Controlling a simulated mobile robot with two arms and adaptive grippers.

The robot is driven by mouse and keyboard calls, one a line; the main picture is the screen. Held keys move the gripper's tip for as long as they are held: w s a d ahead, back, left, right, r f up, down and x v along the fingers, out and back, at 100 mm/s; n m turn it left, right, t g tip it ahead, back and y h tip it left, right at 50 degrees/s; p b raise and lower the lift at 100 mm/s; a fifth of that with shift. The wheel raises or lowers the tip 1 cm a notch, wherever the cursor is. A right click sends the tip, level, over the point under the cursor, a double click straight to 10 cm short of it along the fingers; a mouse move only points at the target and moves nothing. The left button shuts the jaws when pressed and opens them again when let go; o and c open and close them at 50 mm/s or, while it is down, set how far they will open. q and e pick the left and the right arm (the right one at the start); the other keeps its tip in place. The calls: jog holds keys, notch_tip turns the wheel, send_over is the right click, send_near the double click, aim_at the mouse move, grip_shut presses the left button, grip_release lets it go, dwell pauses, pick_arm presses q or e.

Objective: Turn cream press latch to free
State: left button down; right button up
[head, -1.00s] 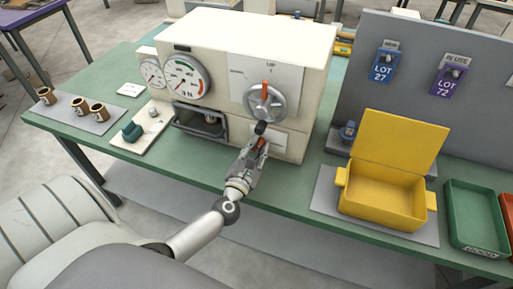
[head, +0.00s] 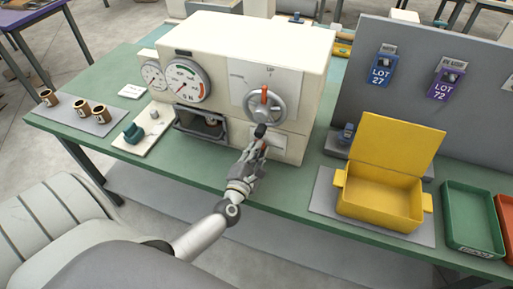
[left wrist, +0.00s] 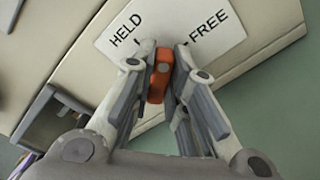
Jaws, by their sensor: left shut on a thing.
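The cream press (head: 262,45) stands on the green bench. Its orange-red latch lever (left wrist: 160,76) shows in the left wrist view in front of a white plate (left wrist: 172,32) marked HELD on the left and FREE on the right. My left gripper (head: 260,147) is at the lower front of the press, and in the left wrist view its fingers (left wrist: 160,73) are closed on the latch. The lever stands between the two words; the fingers hide part of the plate, so its exact setting is unclear. My right gripper is not in view.
A handwheel (head: 265,105) sits just above my left gripper, with a dark knob close to it. An open drawer frame (head: 200,123) juts out to the left. An open yellow box (head: 382,195) stands on the right. Cups (head: 82,108) are at the far left.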

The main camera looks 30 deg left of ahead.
pick_arm(q)
jog(key=m+p, duration=0.1)
jog(key=m, duration=0.2)
jog(key=shift+m, duration=0.3)
jog(key=shift+d+f+m+p, duration=0.15)
jog(key=shift+m+p, duration=0.55)
jog(key=shift+m, duration=1.1)
jog(key=c, duration=1.4)
grip_release()
jog(key=shift+c, duration=0.2)
jog(key=v, duration=1.2)
